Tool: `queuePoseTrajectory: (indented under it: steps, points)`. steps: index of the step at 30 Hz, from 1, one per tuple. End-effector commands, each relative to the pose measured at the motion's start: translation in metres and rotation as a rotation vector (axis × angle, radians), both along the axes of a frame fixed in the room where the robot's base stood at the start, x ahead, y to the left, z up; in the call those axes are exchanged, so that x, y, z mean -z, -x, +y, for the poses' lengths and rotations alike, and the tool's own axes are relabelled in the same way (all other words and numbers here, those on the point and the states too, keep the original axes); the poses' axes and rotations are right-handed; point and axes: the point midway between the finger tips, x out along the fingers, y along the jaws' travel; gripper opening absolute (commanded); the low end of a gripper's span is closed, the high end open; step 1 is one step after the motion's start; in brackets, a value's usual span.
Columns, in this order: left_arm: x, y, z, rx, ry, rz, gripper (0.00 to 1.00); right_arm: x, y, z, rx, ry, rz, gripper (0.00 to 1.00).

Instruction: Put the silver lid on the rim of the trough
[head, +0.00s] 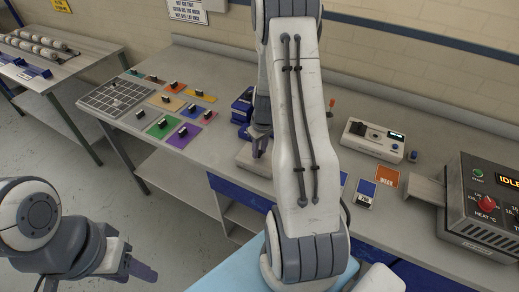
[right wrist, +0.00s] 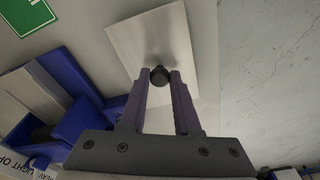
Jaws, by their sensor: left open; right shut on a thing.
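The silver lid (right wrist: 135,42) is a flat pale metal plate with a dark round knob (right wrist: 160,76). In the right wrist view my right gripper (right wrist: 160,82) is shut on this knob, with a finger on each side. In the head view my right gripper (head: 261,146) is partly hidden behind my own arm, and the lid (head: 252,162) shows below it over the grey bench. I cannot tell whether the lid touches what is under it. I cannot make out the trough with certainty. My left gripper (head: 112,268) is open and empty at the lower left, away from the bench.
Blue holders (head: 242,106) stand just behind the lid. Coloured cards with black knobs (head: 183,136) and a grid board (head: 115,96) lie at left. A white control box (head: 372,141) and the dryer panel (head: 484,225) stand at right. Bench space left of the lid is clear.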

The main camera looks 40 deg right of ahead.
Motion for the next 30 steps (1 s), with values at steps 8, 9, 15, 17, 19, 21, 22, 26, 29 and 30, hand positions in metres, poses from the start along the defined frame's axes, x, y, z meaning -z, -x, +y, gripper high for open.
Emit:
queuePoseTrajectory:
  steps: [8,9,15,17,19,21,22,26,29,30]
  points:
    - [0.0,0.0,0.0,0.0,0.0,0.0,0.5,0.0,0.0,0.0,0.0,0.0,0.0,0.0]
    - [0.0,0.0,0.0,0.0,0.0,0.0,0.5,0.0,0.0,0.0,0.0,0.0,0.0,0.0]
    - [0.0,0.0,0.0,0.0,0.0,0.0,0.5,0.0,0.0,0.0,0.0,0.0,0.0,0.66]
    - [0.0,0.0,0.0,0.0,0.0,0.0,0.5,0.0,0.0,0.0,0.0,0.0,0.0,0.66]
    - [0.0,0.0,0.0,0.0,0.0,0.0,0.5,0.0,0.0,0.0,0.0,0.0,0.0,0.66]
    - [0.0,0.0,0.0,0.0,0.0,0.0,0.5,0.0,0.0,0.0,0.0,0.0,0.0,0.66]
    - [0.0,0.0,0.0,0.0,0.0,0.0,0.5,0.0,0.0,0.0,0.0,0.0,0.0,0.66]
    - [0.001,0.0,0.0,0.0,0.0,0.0,0.5,-0.006,0.0,-0.001,-0.001,0.002,-0.003,0.66]
    - [0.004,0.0,0.0,0.0,0.0,0.0,0.5,-0.019,0.001,-0.001,0.001,0.003,-0.006,0.66]
    - [0.006,0.0,0.0,0.001,0.0,0.0,0.5,-0.026,0.002,-0.001,-0.001,0.004,-0.006,0.66]
